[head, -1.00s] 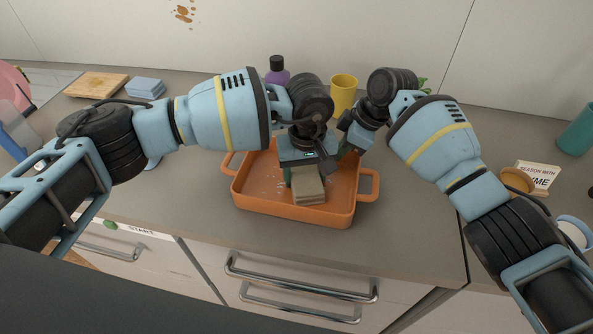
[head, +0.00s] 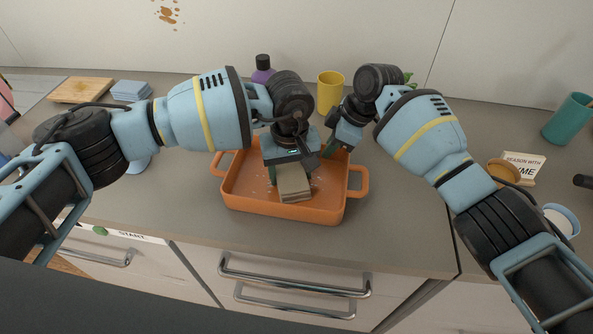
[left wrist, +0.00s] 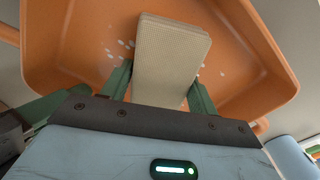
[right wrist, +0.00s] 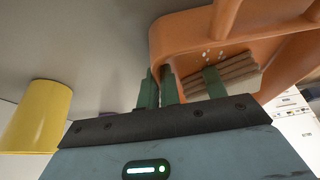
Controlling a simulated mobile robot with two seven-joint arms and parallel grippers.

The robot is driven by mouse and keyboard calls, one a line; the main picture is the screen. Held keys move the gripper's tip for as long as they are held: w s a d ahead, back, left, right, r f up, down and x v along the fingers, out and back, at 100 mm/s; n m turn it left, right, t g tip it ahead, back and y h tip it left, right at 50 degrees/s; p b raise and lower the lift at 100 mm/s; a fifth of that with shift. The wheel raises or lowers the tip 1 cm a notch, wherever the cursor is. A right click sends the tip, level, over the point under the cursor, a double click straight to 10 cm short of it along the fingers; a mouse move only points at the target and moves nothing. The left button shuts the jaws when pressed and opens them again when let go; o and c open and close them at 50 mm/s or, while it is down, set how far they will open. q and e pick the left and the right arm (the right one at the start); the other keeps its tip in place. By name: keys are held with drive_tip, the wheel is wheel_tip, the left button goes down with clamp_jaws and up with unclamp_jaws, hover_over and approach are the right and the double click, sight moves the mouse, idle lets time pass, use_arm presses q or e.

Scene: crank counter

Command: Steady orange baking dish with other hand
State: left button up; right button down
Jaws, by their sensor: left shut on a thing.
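The orange baking dish (head: 285,208) stands on the counter, with white specks on its inside; it also shows in the left wrist view (left wrist: 70,65). My left gripper (head: 290,165) is shut on a beige sponge-like block (head: 294,189) and holds it low inside the dish. The block fills the space between the fingers in the left wrist view (left wrist: 170,55). My right gripper (right wrist: 160,85) is at the dish's far right corner, its fingers close together beside the wall (right wrist: 165,38). Whether they pinch the rim is unclear.
A yellow cup (head: 330,92) and a purple bottle (head: 263,68) stand behind the dish. A cutting board (head: 82,90) and blue cloths (head: 131,90) lie at the back left. A sign (head: 523,168) and a teal cup (head: 567,118) are on the right. Drawers (head: 290,275) lie below the counter edge.

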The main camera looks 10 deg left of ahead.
use_arm(q)
drive_tip(key=shift+a+f, duration=0.2)
drive_tip(key=shift+a, duration=1.1)
drive_tip(key=shift+s+d+r, duration=0.1)
drive_tip(key=shift+d, duration=0.9)
drive_tip(key=shift+s+d+r, duration=0.1)
drive_tip(key=shift+d, duration=0.85)
drive_tip(key=shift+w, duration=0.1)
drive_tip(key=shift+w+a+f, duration=0.1)
drive_tip(key=shift+a, duration=1.8)
drive_tip(key=shift+r, duration=0.2)
